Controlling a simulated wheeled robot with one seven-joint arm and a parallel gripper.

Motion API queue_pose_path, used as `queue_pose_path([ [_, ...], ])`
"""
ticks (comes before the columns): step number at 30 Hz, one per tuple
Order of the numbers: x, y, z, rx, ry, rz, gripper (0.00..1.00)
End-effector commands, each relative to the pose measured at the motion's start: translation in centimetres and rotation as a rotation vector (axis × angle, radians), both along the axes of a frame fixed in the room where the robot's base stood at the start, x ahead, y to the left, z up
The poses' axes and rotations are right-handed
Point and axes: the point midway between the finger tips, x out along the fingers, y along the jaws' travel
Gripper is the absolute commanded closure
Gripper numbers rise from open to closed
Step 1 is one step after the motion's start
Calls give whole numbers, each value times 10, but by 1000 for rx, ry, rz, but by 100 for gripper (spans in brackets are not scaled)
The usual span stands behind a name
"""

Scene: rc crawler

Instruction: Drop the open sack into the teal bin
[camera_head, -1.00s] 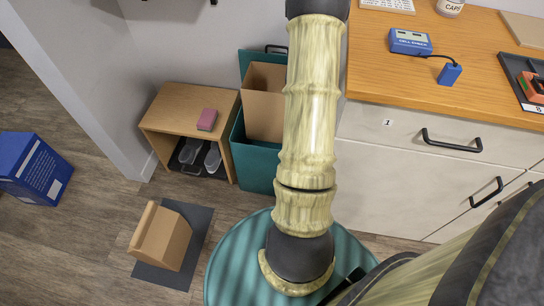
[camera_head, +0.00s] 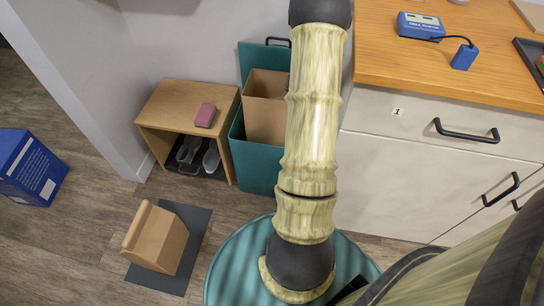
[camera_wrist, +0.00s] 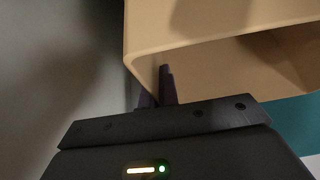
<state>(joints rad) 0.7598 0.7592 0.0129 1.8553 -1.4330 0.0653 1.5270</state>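The open sack (camera_head: 266,108), brown and upright with its mouth up, stands partly inside the teal bin (camera_head: 258,168). Its lower part is hidden behind the bin's front wall. In the wrist view the sack's pale rim and hollow inside (camera_wrist: 225,70) fill the upper right. My gripper's dark fingers (camera_wrist: 156,90) are close together at the near edge of the sack's mouth and look shut on its wall. In the head view my arm hides the gripper and the sack's right side. Whether the sack touches the bin's floor cannot be seen.
A wooden bench (camera_head: 160,107) with a pink block (camera_head: 205,115) on top and shoes (camera_head: 200,157) beneath stands left of the bin. Another brown sack (camera_head: 158,240) sits on a dark mat (camera_head: 197,222). A drawer cabinet (camera_head: 415,165) stands right. A blue box (camera_head: 30,168) is far left.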

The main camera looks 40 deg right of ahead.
Motion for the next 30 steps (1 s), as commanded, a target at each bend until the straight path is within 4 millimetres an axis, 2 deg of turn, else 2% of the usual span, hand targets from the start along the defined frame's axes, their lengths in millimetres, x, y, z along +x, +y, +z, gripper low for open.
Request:
queue_pose_path([
  [1,0,0,0,0,0,0,100],
  [3,0,0,0,0,0,0,84],
  [5,0,0,0,0,0,0,72],
  [17,-1,2,6,0,0,0,72],
  [23,-9,12,31,-1,-2,0,72],
  [30,-25,30,74,-1,-2,0,72],
])
